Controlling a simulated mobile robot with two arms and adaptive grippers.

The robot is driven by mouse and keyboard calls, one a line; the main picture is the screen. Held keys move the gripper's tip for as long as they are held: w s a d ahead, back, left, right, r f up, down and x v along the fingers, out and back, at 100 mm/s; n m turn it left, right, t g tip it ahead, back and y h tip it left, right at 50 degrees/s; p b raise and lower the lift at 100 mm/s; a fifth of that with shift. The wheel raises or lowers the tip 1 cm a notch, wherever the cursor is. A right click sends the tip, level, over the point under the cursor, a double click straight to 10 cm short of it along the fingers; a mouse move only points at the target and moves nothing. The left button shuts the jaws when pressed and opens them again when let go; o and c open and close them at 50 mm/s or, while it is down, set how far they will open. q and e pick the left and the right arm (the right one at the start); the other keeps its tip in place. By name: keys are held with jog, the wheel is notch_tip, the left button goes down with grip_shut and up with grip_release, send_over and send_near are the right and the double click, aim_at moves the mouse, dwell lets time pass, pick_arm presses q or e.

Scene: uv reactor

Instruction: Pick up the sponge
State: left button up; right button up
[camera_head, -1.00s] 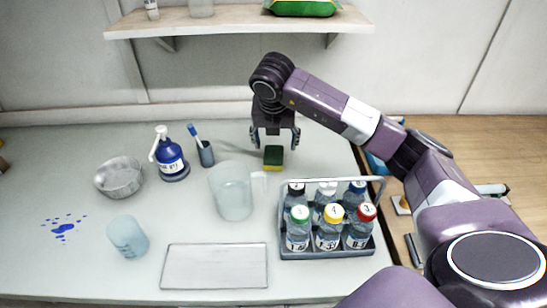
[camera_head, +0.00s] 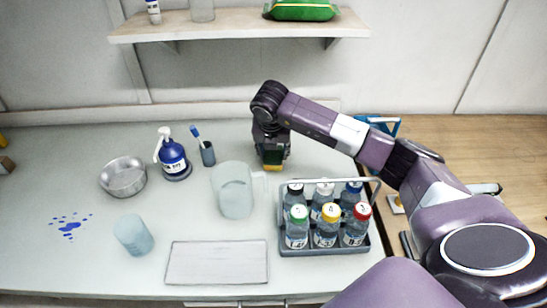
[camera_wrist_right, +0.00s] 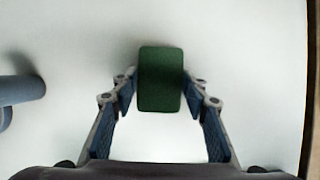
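The sponge (camera_head: 273,167), dark green on top with a yellow layer below, is on the table behind the bottle rack. In the right wrist view the sponge (camera_wrist_right: 160,78) stands upright between the fingers, its green top facing the camera. My right gripper (camera_head: 271,157) points down over it. In the right wrist view the fingertips of this gripper (camera_wrist_right: 160,88) are closed in against the sponge's two sides, with hardly any gap showing. In the head view the gripper hides part of the sponge. I see no lift off the table. My left gripper is not in view.
A clear pitcher (camera_head: 234,190) stands just left of the sponge, its handle close by. A rack (camera_head: 330,248) of capped bottles is in front. A blue pump bottle (camera_head: 172,158), pen cup (camera_head: 208,154), metal bowl (camera_head: 123,178) and blue cup (camera_head: 133,235) stand further left.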

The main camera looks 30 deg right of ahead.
aim_at(273, 155)
jog(key=shift+r, duration=0.1)
jog(key=shift+c, duration=0.2)
jog(key=shift+r, duration=0.55)
notch_tip(273, 155, up, 19)
jog(key=b, duration=0.3)
jog(key=shift+o, duration=0.2)
jog(key=shift+f, duration=0.1)
jog(key=c, duration=0.4)
dwell(0.7)
